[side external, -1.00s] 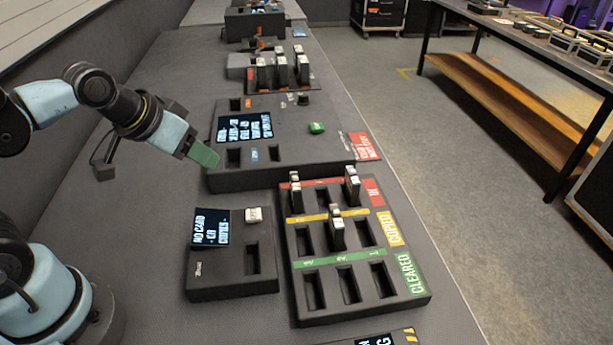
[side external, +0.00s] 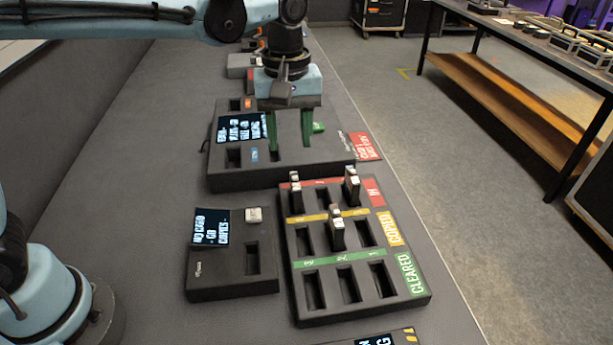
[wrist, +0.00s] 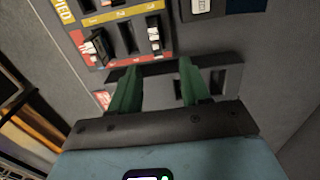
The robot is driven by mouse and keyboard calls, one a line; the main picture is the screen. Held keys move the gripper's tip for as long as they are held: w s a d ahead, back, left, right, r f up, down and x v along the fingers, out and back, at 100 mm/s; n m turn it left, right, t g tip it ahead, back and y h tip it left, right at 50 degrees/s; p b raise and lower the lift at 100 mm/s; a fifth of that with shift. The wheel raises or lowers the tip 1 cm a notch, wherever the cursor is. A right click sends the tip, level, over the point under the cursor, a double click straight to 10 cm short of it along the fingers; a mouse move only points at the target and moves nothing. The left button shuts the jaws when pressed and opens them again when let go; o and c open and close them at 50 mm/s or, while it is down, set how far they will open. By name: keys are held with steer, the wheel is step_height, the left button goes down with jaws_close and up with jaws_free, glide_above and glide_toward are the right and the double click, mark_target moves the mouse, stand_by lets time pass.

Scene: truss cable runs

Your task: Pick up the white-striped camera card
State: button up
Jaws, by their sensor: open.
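The sorting tray (side external: 290,262) has a red IN row, a yellow COPIED row and a green CLEARED row. One card (side external: 295,190) stands in the left IN slot, another (side external: 352,185) in the right IN slot, and a third (side external: 337,232) in the middle COPIED slot. The two IN cards also show in the wrist view, left (wrist: 97,45) and right (wrist: 154,36). Their markings are too small to tell which is white-striped. My gripper (side external: 290,140) is open and empty, its green fingers pointing down above the black console, behind the tray.
The black console (side external: 230,178) with a screen and slots stands behind the tray. A smaller black reader (side external: 232,282) with a screen and a white button is left of the tray. Floor lies beyond the bench's right edge.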

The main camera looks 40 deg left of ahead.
mark_target(295, 178)
step_height(295, 178, down, 7)
steer(key=shift+d+r, duration=0.1)
steer(key=shift+r, duration=0.05)
steer(key=shift+w+d+f, duration=0.1)
steer(key=shift+d+f, duration=0.05)
steer(key=shift+f, duration=1.2)
steer(key=shift+w+d+f, duration=0.1)
steer(key=shift+d+f, duration=0.05)
steer(key=shift+f, duration=1.15)
jaws_close()
